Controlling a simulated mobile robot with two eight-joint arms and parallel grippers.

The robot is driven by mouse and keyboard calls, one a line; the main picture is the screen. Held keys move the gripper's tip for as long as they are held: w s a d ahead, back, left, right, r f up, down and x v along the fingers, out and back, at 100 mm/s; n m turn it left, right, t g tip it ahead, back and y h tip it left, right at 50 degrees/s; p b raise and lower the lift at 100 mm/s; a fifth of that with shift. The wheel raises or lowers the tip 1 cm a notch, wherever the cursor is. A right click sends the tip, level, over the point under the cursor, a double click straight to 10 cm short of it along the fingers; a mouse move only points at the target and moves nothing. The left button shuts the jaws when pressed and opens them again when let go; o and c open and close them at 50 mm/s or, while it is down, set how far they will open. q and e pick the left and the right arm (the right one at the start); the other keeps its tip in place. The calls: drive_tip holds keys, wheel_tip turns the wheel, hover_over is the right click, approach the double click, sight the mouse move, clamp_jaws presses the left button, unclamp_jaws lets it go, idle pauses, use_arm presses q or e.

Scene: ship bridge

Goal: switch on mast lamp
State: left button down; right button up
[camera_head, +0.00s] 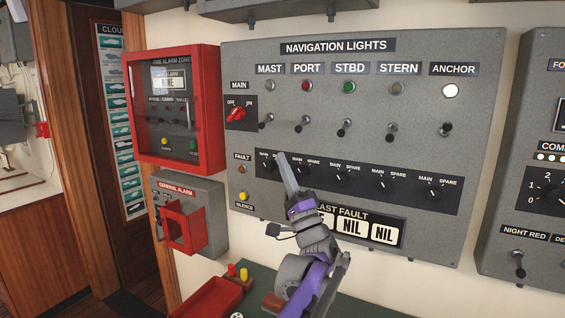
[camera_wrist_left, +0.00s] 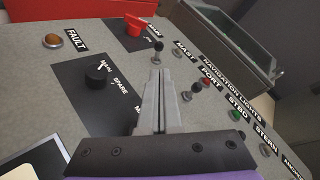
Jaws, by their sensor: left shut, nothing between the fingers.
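The NAVIGATION LIGHTS panel (camera_head: 480,150) fills the middle of the head view. The mast lamp (camera_head: 270,86) is dull grey and looks unlit. Below it is the mast toggle switch (camera_head: 266,121), a small lever with a dark knob; it also shows in the left wrist view (camera_wrist_left: 157,50). My left gripper (camera_head: 281,157) is shut and empty, its fingers pointing up at the panel. Its tips are below and slightly right of the mast toggle. In the left wrist view the fingertips (camera_wrist_left: 160,75) appear just short of the lever; contact cannot be told. My right gripper is not in view.
The port toggle (camera_head: 304,123) stands close on the right, with other toggles beyond. The red main rotary switch (camera_head: 236,114) is on the left. Main/spare knobs (camera_head: 327,178) project below the toggles. The red-framed fire alarm box (camera_head: 213,110) stands out at the left.

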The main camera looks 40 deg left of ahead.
sight(266, 122)
use_arm(q)
drive_tip(key=p+x, duration=0.1)
drive_tip(key=x, duration=0.6)
drive_tip(key=shift+a+r, duration=0.15)
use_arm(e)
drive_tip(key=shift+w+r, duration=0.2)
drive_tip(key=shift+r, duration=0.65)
use_arm(q)
drive_tip(key=shift+d, duration=0.2)
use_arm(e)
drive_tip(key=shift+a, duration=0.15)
